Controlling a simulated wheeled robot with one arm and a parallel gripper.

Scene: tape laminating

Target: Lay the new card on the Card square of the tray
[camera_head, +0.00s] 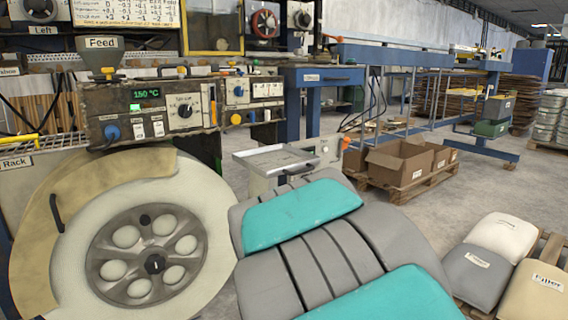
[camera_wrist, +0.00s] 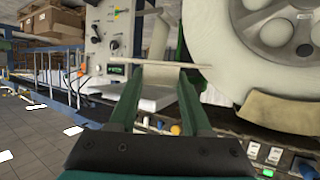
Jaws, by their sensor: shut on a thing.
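In the wrist view my gripper (camera_wrist: 160,70) has two dark green fingers reaching forward, shut on a thin pale card (camera_wrist: 168,63). The card shows nearly edge-on across the fingertips, so its face and any print cannot be read. In the head view my grey and teal arm hides the gripper and the card. The shallow metal tray (camera_head: 272,160) sits on a light machine left of centre, beyond my arm. Its Card square cannot be made out. A pale surface (camera_wrist: 158,98) shows between the fingers in the wrist view; I cannot tell what it is.
A large white reel (camera_head: 80,250) stands at the left under a control box (camera_head: 150,108) reading 150 °C. Cardboard boxes (camera_head: 398,160) rest on a pallet behind the tray. Sacks (camera_head: 500,240) lie at the right. Open floor lies between the boxes and sacks.

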